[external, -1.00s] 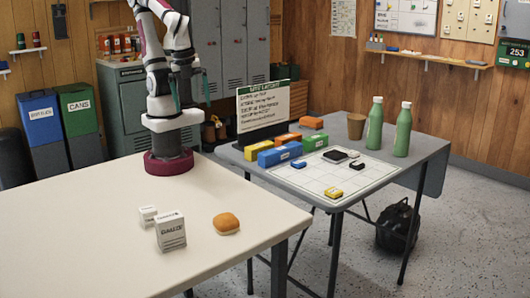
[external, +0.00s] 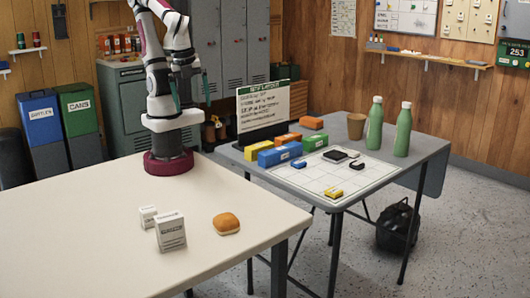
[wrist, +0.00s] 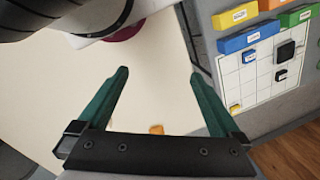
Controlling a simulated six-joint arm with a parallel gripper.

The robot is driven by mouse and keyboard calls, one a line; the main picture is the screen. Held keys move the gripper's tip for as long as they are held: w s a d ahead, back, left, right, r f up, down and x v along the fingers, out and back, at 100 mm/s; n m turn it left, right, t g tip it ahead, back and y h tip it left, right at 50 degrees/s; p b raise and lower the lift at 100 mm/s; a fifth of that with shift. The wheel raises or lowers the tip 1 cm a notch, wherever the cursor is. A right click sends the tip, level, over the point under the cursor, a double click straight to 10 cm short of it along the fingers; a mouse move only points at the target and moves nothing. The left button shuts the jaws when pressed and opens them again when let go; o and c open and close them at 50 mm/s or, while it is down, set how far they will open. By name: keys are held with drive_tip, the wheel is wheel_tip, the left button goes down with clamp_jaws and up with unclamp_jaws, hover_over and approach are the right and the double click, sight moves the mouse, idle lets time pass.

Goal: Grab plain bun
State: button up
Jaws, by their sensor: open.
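A plain bun (external: 226,224), golden brown on top with a paler lower part, sits on the cream table (external: 90,235) near its right side. In the wrist view, a small orange-brown patch that looks like the bun (wrist: 157,129) shows just above the dark gripper bar, which hides the rest. My gripper (external: 190,93) is raised near my arm's upper part, well above and behind the bun. Its two green fingers are spread wide with nothing between them, as the wrist view of my gripper (wrist: 158,73) also shows.
Two white boxes, a larger one (external: 171,232) and a smaller one (external: 148,217), stand left of the bun. A grey table (external: 420,150) to the right holds coloured blocks, a gridded sheet (external: 310,180), green bottles (external: 403,130) and a brown cup (external: 356,126). The cream table's left and front are clear.

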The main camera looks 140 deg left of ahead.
drive_tip(key=w+d+f+n+g+h, duration=0.1)
drive_tip(key=w+n+h, duration=0.35)
drive_tip(key=w, duration=0.35)
drive_tip(key=w+d+f+n+g+h, duration=0.1)
drive_tip(key=w+n+g+h, duration=0.15)
drive_tip(key=w+n, duration=0.4)
drive_tip(key=w+a+f+n+t+h, duration=0.25)
drive_tip(key=w+f+n+h, duration=0.3)
drive_tip(key=w, duration=0.45)
drive_tip(key=n+t+h, duration=0.2)
drive_tip(key=n, duration=0.3)
approach(229, 213)
drive_tip(key=x, duration=0.4)
drive_tip(key=shift+d+f, duration=0.1)
drive_tip(key=shift+f, duration=0.05)
drive_tip(key=x, duration=0.5)
drive_tip(key=shift+d+f, duration=0.25)
drive_tip(key=shift+d, duration=0.05)
drive_tip(key=c, duration=1.3)
